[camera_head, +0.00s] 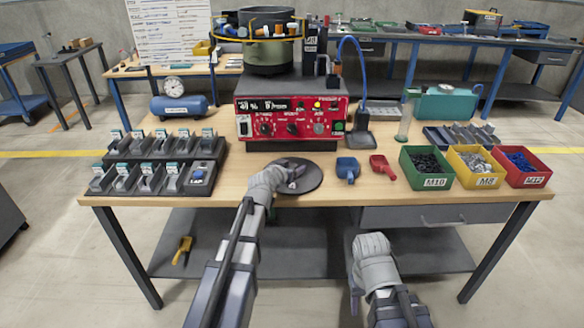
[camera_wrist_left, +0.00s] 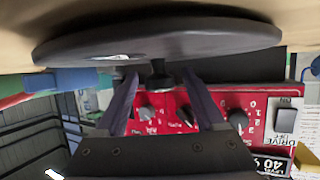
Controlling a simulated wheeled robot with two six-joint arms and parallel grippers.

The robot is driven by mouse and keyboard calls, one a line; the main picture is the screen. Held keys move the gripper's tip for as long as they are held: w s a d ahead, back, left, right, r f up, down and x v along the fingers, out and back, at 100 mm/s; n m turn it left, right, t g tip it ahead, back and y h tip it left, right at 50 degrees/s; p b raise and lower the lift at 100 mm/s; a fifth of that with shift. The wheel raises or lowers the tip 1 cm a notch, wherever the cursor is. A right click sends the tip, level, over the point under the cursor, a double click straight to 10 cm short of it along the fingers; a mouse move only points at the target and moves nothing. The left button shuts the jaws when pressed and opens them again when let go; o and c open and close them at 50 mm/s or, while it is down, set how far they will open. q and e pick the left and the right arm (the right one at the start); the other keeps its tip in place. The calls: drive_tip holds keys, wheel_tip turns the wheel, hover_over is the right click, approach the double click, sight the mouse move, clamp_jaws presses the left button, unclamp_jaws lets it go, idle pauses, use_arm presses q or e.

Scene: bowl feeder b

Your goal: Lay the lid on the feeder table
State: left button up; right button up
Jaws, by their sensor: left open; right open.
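The lid (camera_head: 312,182) is a dark round disc on the front middle of the wooden feeder table (camera_head: 232,184), below the red control box. In the left wrist view, which is upside down, the lid (camera_wrist_left: 215,42) lies flat against or very near the tabletop (camera_wrist_left: 100,15); I cannot tell whether there is a small gap. My left gripper (camera_head: 291,176) is over the lid, open, with the lid's small knob (camera_wrist_left: 159,70) between or just past its fingertips (camera_wrist_left: 160,80). My right gripper (camera_head: 371,240) is open and empty, in front of the table's edge.
A blue scoop (camera_head: 347,168) and red scoop (camera_head: 382,166) lie right of the lid, then green, yellow and red bins (camera_head: 520,166). A black rack (camera_head: 155,166) stands left. Bare tabletop lies between rack and lid.

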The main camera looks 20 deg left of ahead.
use_arm(q)
drive_tip(key=p+v, duration=0.4)
drive_tip(key=v, duration=0.8)
drive_tip(key=shift+r+p, duration=0.1)
drive_tip(key=shift+p, duration=0.2)
drive_tip(key=s+d+f+m+g+h, duration=0.1)
drive_tip(key=s+d+f+g, duration=0.25)
drive_tip(key=d, duration=0.35)
drive_tip(key=s+d+f+m+g+h, duration=0.1)
drive_tip(key=s+d+f+m+g, duration=0.15)
drive_tip(key=s+d+f, duration=0.35)
drive_tip(key=s+d+f+g+y, duration=0.2)
drive_tip(key=s+g, duration=0.2)
drive_tip(key=s, duration=0.3)
drive_tip(key=s+d+f+n+g+y, duration=0.1)
drive_tip(key=s+d+f+g+y, duration=0.1)
drive_tip(key=s, duration=0.5)
drive_tip(key=shift+d+g+y, duration=0.25)
drive_tip(key=shift+g+y, duration=0.25)
drive_tip(key=shift+g, duration=0.4)
drive_tip(key=shift+w, duration=0.1)
idle(2.8)
